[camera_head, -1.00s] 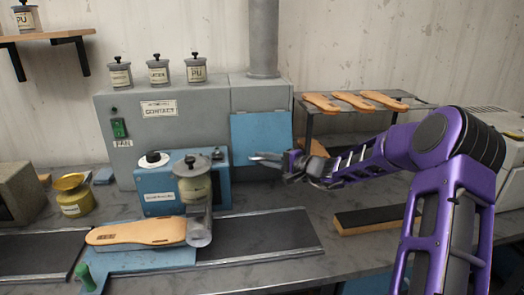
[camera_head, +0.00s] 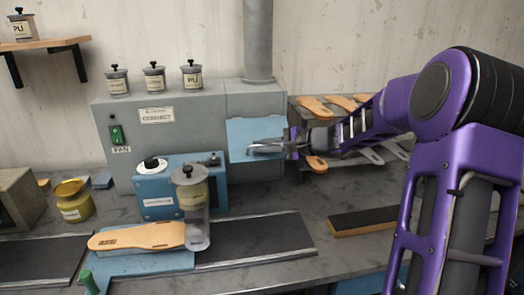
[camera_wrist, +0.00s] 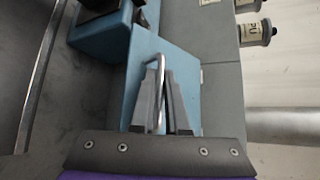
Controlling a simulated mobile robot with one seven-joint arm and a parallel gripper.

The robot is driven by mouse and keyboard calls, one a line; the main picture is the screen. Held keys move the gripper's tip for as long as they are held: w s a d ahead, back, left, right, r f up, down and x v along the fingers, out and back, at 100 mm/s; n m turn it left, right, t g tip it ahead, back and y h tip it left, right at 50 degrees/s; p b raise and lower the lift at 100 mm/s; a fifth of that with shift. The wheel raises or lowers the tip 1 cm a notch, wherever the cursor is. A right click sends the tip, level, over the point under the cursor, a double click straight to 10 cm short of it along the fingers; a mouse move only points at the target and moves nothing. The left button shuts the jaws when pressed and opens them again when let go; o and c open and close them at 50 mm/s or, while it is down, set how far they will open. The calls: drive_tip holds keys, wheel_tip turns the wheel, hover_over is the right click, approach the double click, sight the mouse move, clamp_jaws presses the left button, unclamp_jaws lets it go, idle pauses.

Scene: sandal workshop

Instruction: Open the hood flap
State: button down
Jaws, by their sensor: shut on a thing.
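The blue hood flap (camera_head: 252,130) is on the right part of the grey cabinet, below the pipe, and tilts outward with its lower edge raised. My gripper (camera_head: 268,147) is at its lower edge, reaching in from the right. In the wrist view the flap (camera_wrist: 190,78) fills the middle, and a silver bar handle (camera_wrist: 153,85) passes between the fingers of my gripper (camera_wrist: 165,80). The gripper is shut on this handle. The space behind the flap is hidden.
The grey cabinet (camera_head: 160,140) carries three labelled pots. A blue box (camera_head: 165,200) and a clear cylinder with a pot (camera_head: 195,220) stand left of my gripper. A rack with orange insoles (camera_head: 315,107) is behind my arm. An orange insole (camera_head: 140,236) lies in front.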

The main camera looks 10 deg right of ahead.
drive_tip(key=shift+r, duration=0.5)
drive_tip(key=c, duration=0.9)
unclamp_jaws()
drive_tip(key=v, duration=1.7)
drive_tip(key=shift+s+d, duration=0.1)
drive_tip(key=shift+d, duration=0.1)
